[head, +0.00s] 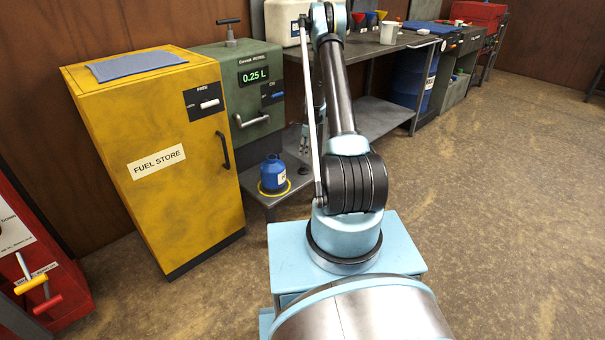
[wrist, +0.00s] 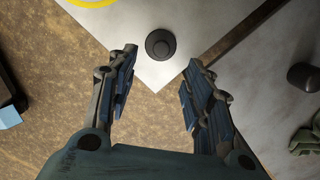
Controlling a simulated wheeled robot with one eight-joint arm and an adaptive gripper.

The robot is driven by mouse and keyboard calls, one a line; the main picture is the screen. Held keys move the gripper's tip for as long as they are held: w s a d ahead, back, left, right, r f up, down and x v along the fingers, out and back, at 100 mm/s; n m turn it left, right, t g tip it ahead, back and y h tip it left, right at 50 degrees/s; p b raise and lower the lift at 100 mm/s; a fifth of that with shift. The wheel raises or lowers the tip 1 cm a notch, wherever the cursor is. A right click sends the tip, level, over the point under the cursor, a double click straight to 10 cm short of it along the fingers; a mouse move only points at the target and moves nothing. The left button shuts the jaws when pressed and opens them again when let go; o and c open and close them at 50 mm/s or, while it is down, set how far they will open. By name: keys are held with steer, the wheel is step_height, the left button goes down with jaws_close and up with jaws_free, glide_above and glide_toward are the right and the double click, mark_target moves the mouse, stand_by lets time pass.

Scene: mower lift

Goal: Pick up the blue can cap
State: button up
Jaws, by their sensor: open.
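A small dark round cap (wrist: 160,44) with a raised centre lies on the corner of a grey metal stand (wrist: 125,25) in the wrist view. It shows as a small dark spot in the head view (head: 303,170). The blue can (head: 272,173) stands to its left, inside a yellow ring on the same stand. My gripper (wrist: 161,72) is open and empty above the stand corner. The cap lies between and just beyond the fingertips in the picture, apart from both. In the head view my arm partly hides the gripper.
A yellow fuel store cabinet (head: 160,165) and a green dispenser (head: 245,92) reading 0.25 L stand left of my arm. A grey workbench (head: 390,45) with a lower shelf is behind it. Open floor (head: 490,190) lies to the right. A dark cylinder (wrist: 303,76) shows in the wrist view.

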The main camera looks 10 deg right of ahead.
mark_target(303, 166)
steer(key=shift+w+a+f, duration=0.1)
steer(key=shift+a+f, duration=0.05)
steer(key=shift+f, duration=1.8)
steer(key=shift+w+a+f, duration=0.1)
steer(key=shift+a+f, duration=0.1)
steer(key=shift+f, duration=1.75)
steer(key=shift+w+a+f, duration=0.1)
steer(key=shift+a+f, duration=0.05)
steer(key=shift+f, duration=1.8)
steer(key=shift+c, duration=0.2)
steer(key=c, duration=1)
steer(key=shift+r, duration=0.1)
